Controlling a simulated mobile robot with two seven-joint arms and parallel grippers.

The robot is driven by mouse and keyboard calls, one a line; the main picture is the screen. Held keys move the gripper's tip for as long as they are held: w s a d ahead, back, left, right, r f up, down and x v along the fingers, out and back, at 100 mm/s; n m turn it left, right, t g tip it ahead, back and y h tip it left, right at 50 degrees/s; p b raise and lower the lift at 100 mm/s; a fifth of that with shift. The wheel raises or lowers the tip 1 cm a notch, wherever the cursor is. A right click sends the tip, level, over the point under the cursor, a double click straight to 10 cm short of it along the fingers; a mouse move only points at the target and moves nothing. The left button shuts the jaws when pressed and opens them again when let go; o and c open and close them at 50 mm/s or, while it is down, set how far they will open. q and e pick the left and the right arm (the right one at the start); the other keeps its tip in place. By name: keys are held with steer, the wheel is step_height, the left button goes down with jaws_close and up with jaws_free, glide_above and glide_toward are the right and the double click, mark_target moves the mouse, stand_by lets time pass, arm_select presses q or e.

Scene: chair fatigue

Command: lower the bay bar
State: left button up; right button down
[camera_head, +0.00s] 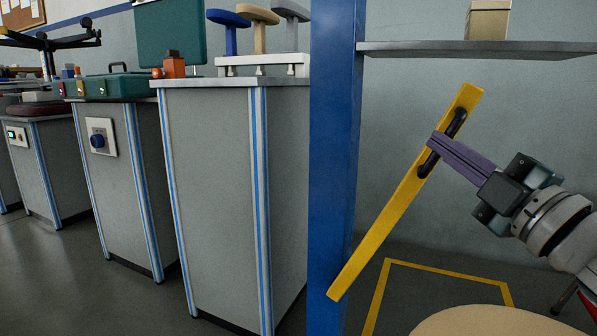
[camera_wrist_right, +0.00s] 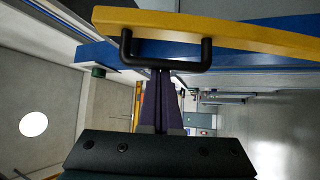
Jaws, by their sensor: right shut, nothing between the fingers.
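The bay bar (camera_head: 400,200) is a long yellow bar that slants in the head view, its upper end to the right and its lower end beside the blue post (camera_head: 333,150). A black handle (camera_head: 456,124) sits near its upper end. In the right wrist view the bar (camera_wrist_right: 225,28) crosses the top, with its handle (camera_wrist_right: 190,66) below it. My right gripper (camera_head: 436,146) has purple fingers, which are shut with nothing between them. Their tips are at the handle; whether they touch it I cannot tell. My left gripper is in neither view.
A grey shelf (camera_head: 480,49) with a box (camera_head: 488,18) is above the bar. Yellow floor lines (camera_head: 440,267) and a round tan top (camera_head: 495,322) are below. Grey cabinets (camera_head: 215,190) with cases and tools stand left of the post.

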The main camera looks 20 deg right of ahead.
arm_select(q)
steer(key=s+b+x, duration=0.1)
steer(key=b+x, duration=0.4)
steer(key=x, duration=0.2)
arm_select(e)
steer(key=s+d+f+m, duration=0.1)
steer(key=s+d+f, duration=0.6)
steer(key=shift+s+t, duration=0.2)
steer(key=shift+t, duration=0.2)
steer(key=shift+s+f, duration=0.15)
arm_select(q)
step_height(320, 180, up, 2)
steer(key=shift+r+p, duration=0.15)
steer(key=shift+p, duration=0.95)
arm_select(e)
steer(key=v, duration=0.9)
steer(key=shift+s+a+f, duration=0.1)
steer(key=shift+s+a, duration=0.05)
steer(key=shift+s, duration=0.25)
